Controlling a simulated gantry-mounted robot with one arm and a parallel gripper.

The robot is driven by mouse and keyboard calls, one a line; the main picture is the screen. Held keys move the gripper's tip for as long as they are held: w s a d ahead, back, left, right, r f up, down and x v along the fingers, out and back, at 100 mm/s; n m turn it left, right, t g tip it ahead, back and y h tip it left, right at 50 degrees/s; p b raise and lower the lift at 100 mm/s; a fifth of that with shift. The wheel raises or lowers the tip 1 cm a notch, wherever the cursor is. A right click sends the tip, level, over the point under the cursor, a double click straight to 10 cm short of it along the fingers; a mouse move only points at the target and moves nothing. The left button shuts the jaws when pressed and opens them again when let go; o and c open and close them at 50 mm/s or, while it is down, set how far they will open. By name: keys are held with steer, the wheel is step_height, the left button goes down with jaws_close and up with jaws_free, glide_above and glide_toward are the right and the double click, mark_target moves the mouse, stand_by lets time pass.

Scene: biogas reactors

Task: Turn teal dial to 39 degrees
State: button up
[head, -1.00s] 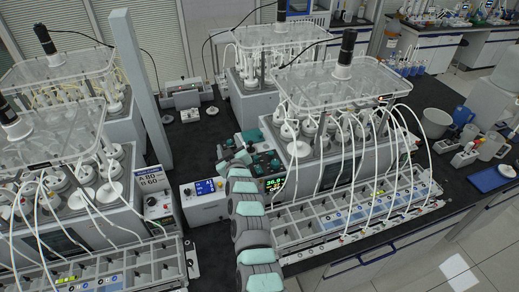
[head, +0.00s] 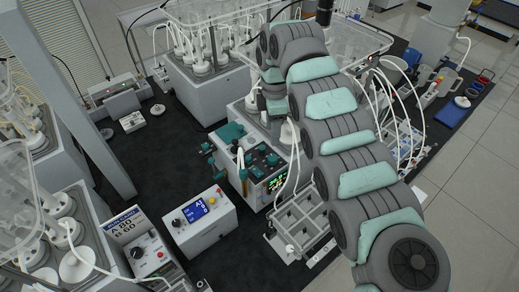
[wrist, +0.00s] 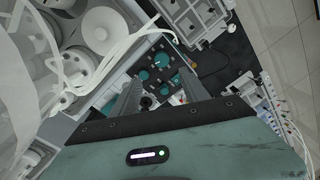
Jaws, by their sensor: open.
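Several teal dials (head: 258,172) sit on the dark top panel of a grey control unit with a small lit display (head: 277,183) on its front. In the wrist view, round teal dials (wrist: 161,59) show beyond and between the fingers. I cannot tell which one is the task's dial, and its angle is too small to read. My gripper (wrist: 160,78) is open, with its two grey fingers spread and pointing toward the panel. It appears apart from the dials and holds nothing that I can see. In the head view I cannot make out its fingertips.
Glass reactor vessels and white tubes (wrist: 115,45) stand close to the left in the wrist view. A grey compartment tray (head: 303,222) sits in front of the unit. A white box with a blue screen (head: 200,222) stands to its left.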

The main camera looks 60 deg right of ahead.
mark_target(273, 157)
steer(key=f, duration=0.3)
steer(key=f+p, duration=0.1)
steer(key=f, duration=0.3)
steer(key=f+p, duration=0.1)
steer(key=f, duration=0.2)
steer(key=shift+s+a+f, duration=0.3)
steer(key=shift+s+f, duration=0.1)
steer(key=shift+r, duration=0.1)
jaws_close()
